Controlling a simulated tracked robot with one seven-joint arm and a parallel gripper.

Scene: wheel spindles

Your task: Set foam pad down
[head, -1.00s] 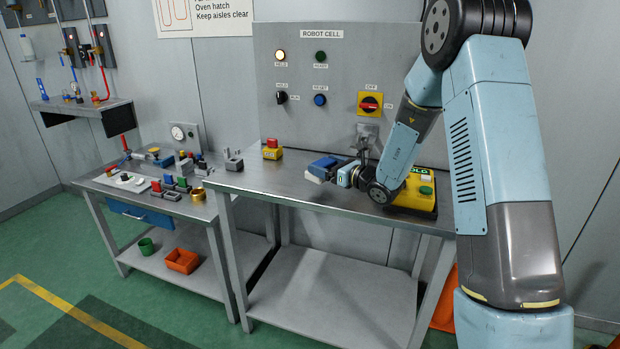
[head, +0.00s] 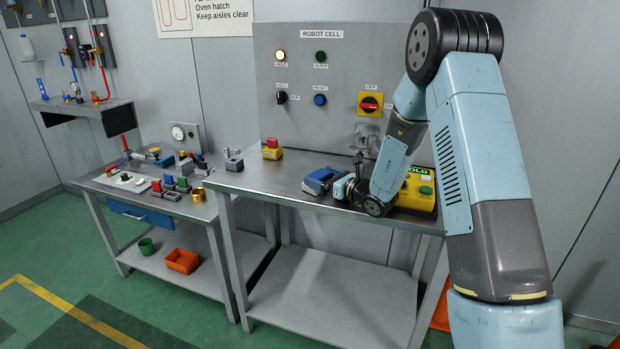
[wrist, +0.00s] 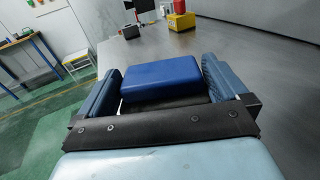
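The foam pad is a blue block (wrist: 161,79) between the two fingers of my gripper in the wrist view, with its long side across the gap. In the head view the pad (head: 317,183) is at the gripper's tip, low over the grey metal bench (head: 270,185). It looks at or very near the bench top; I cannot tell whether its underside touches.
A yellow box with a red button (head: 272,150) stands at the bench's back left. A larger yellow box (head: 416,190) sits right of my wrist. A lower side table (head: 150,190) holds several small parts.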

